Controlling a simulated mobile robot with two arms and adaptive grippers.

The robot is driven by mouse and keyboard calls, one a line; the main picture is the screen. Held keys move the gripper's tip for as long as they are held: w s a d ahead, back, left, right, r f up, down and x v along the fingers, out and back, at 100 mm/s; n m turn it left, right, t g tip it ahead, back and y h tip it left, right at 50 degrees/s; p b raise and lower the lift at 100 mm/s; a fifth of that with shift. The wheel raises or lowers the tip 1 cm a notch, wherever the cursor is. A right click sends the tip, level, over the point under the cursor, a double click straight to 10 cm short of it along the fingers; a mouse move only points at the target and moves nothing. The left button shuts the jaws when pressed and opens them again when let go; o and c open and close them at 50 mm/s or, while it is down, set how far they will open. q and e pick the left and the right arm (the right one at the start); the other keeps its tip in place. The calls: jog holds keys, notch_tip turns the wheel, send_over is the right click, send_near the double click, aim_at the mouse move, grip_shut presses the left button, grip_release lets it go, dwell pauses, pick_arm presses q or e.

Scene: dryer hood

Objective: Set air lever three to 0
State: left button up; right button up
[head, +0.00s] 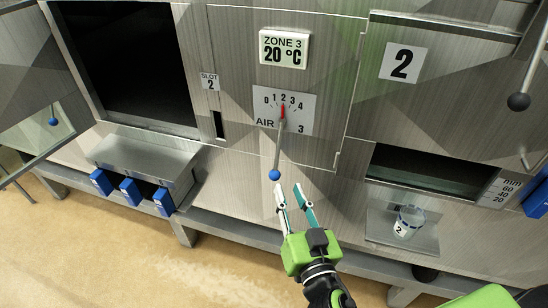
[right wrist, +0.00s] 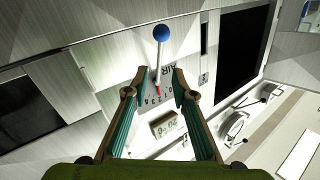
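Air lever three is a thin rod ending in a blue ball (head: 274,174), and it hangs down from its dial plate (head: 298,118) marked AIR, 0 to 4 and 3. The red pointer (head: 283,110) stands at about 2. My right gripper (head: 291,188) is open and empty, its fingertips just below the blue ball in the head view. In the right wrist view the blue ball (right wrist: 162,33) shows beyond the open fingers (right wrist: 156,84), with the dial upside down behind them. I see no contact with the lever. My left gripper is not in view.
A ZONE 3 display (head: 284,49) reading 20 °C sits above the dial. A glass beaker (head: 408,222) stands on a shelf at right. A dark-knobbed lever (head: 518,101) hangs at upper right. Space around the blue ball looks clear.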

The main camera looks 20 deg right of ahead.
aim_at(277, 161)
jog(key=w+p, duration=0.1)
jog(key=w, duration=0.2)
jog(key=w+p, duration=0.1)
jog(key=w, duration=0.3)
jog(key=w+p, duration=0.1)
jog(key=w, duration=0.2)
jog(key=shift+w+d+r+p, duration=0.1)
jog(key=shift+w+d+p, duration=0.2)
jog(key=shift+p, duration=0.1)
jog(key=shift+w, duration=0.85)
grip_shut()
